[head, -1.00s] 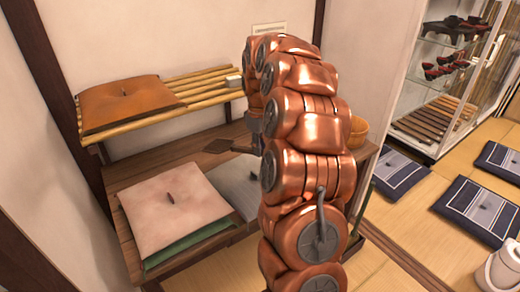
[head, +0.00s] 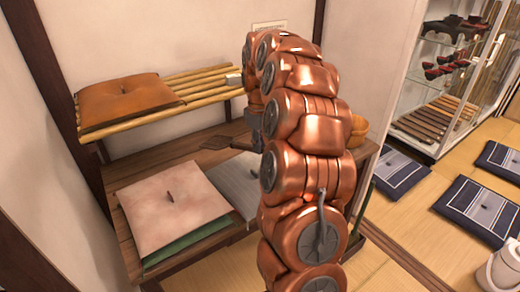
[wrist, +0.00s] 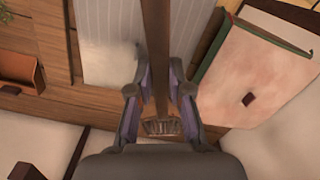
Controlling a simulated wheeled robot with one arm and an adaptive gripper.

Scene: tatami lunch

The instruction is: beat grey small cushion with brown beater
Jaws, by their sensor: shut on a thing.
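The grey small cushion (head: 236,185) lies on the lower wooden shelf, beside the pale pink cushion. My arm hides its right part in the head view. It also shows striped and pale in the wrist view (wrist: 107,45), left of the beater's handle. My gripper (wrist: 158,92) is shut on the handle. In the head view the gripper is mostly hidden by my arm.
The pale pink cushion (head: 172,208) lies on a green one (head: 188,244), left of the grey cushion. An orange-brown cushion (head: 128,98) lies on a slatted upper shelf (head: 205,86). A wooden tub (head: 358,130) stands right of my arm. Walls close the back and left.

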